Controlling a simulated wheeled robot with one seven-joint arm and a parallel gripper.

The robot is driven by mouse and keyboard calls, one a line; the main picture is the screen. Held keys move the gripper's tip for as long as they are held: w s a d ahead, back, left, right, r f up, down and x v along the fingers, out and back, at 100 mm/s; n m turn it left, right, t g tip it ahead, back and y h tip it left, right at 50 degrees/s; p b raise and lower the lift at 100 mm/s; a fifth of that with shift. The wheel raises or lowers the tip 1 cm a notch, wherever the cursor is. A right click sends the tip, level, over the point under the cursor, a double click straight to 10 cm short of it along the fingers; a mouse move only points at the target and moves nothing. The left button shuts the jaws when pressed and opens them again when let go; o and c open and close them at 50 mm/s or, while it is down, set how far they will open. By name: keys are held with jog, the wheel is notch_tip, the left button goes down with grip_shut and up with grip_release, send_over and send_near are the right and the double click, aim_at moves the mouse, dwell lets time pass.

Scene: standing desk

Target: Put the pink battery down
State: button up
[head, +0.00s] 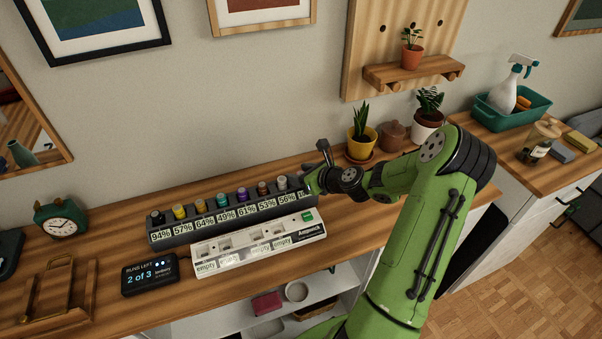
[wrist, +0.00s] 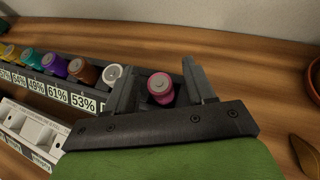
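The pink battery (wrist: 160,86) stands between the two fingers of my gripper (wrist: 165,88) in the wrist view, with its round end facing the camera. The fingers look apart, with a narrow gap on each side of the battery. It appears to stand at the right end of the dark battery rack (head: 168,237), beside the white battery (wrist: 114,76); its lower part is hidden by my gripper. In the head view my gripper (head: 318,166) is at that same end of the rack and the pink battery is hidden.
Several other batteries stand in the rack above percentage labels. A white tray (head: 261,258) with slots labelled empty lies in front. A yellow-potted plant (head: 363,143) is behind my gripper. The desk right of the rack is partly clear.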

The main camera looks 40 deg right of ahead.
jog(key=shift+s+r, duration=0.15)
jog(key=shift+r, duration=0.15)
jog(key=p+v, duration=0.3)
jog(key=v, duration=0.8)
jog(key=s+a+r+n+g, duration=0.2)
jog(key=a+r+n+g, duration=0.1)
jog(key=a+n, duration=0.6)
jog(key=s+a+r+n+g, duration=0.15)
jog(key=a+n+g, duration=0.25)
jog(key=a+n, duration=0.45)
jog(key=s+a+r+n, duration=0.3)
jog(key=s+r+n, duration=0.2)
jog(key=s+n, duration=0.2)
jog(key=s+a+r+n+h, duration=0.1)
jog(key=s+a+r+n, duration=0.2)
jog(key=s+n, duration=0.4)
jog(key=r+n, duration=0.1)
jog(key=n, duration=0.2)
jog(key=shift+s+r+t+h, duration=0.3)
jog(key=shift+r, duration=0.1)
